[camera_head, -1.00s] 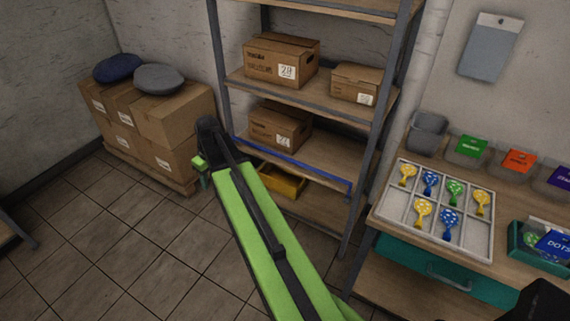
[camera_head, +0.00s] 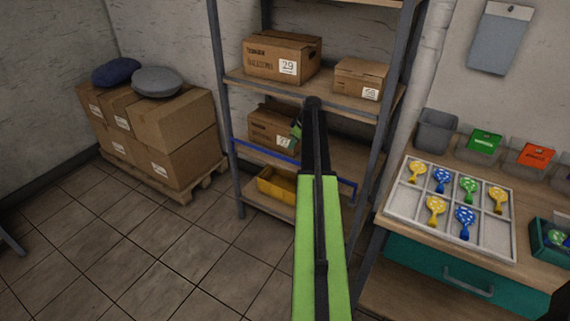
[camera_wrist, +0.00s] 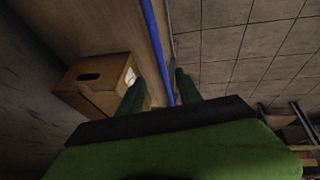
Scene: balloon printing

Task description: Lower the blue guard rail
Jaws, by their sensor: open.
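The blue guard rail (camera_head: 266,152) runs across the front of a shelf on the grey rack, above the lowest shelf. My arm hides part of its right half in the head view. In the wrist view the rail (camera_wrist: 158,45) passes between the two green fingers of my gripper (camera_wrist: 160,88), which are spread apart. My gripper (camera_head: 297,132) is at the shelf front, close to the rail in the head view. Whether a finger touches the rail cannot be told.
A cardboard box (camera_head: 270,127) sits on the shelf behind the rail and also shows in the wrist view (camera_wrist: 97,82). A yellow bin (camera_head: 278,188) is on the lowest shelf. Stacked boxes (camera_head: 165,125) stand left. A bench with a balloon tray (camera_head: 396,212) is right. Floor in front is clear.

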